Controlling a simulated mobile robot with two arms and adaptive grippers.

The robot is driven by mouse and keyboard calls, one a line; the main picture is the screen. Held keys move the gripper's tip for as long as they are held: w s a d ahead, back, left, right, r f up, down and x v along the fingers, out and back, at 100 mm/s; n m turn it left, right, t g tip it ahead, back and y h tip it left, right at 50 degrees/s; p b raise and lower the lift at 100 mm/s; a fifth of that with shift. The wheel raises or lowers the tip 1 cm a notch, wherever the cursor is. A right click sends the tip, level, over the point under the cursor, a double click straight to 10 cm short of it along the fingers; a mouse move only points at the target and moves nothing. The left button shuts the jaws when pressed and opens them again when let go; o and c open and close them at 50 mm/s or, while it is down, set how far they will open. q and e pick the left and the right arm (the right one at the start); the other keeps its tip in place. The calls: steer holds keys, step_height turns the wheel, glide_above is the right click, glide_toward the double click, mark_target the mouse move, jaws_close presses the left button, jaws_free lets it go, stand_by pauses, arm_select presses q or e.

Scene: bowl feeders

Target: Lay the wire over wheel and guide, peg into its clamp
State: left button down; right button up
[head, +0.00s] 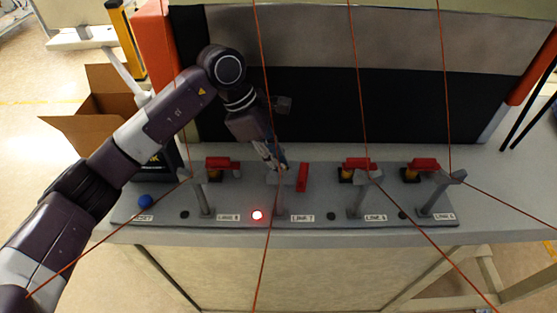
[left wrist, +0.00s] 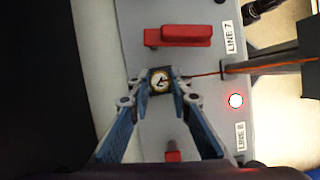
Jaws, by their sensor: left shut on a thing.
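My left gripper (head: 272,160) is over the panel (head: 330,208) at the LINE 7 station. In the left wrist view its two blue-padded fingers (left wrist: 160,80) are closed around a small round piece with a gold rim and pale face, which looks like the peg (left wrist: 160,83). An orange wire (left wrist: 205,74) runs from there to the right, along the grey guide (left wrist: 234,68). The LINE 7 clamp's red lever (head: 303,177) is turned front to back, beside the gripper; it also shows in the left wrist view (left wrist: 180,35). Whether the peg touches the clamp is unclear. I cannot identify the wheel.
Neighbouring stations have red levers lying sideways (head: 222,163) and grey guide posts (head: 358,195) with wires. A red lamp (head: 257,215) glows near LINE 7. A blue button (head: 145,201) is at the panel's left end. An open cardboard box (head: 85,125) stands at the left.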

arm_select(q)
steer(key=shift+f+b, duration=0.15)
steer(key=shift+b, duration=0.35)
stand_by(0.3)
steer(key=c, duration=1.7)
jaws_free()
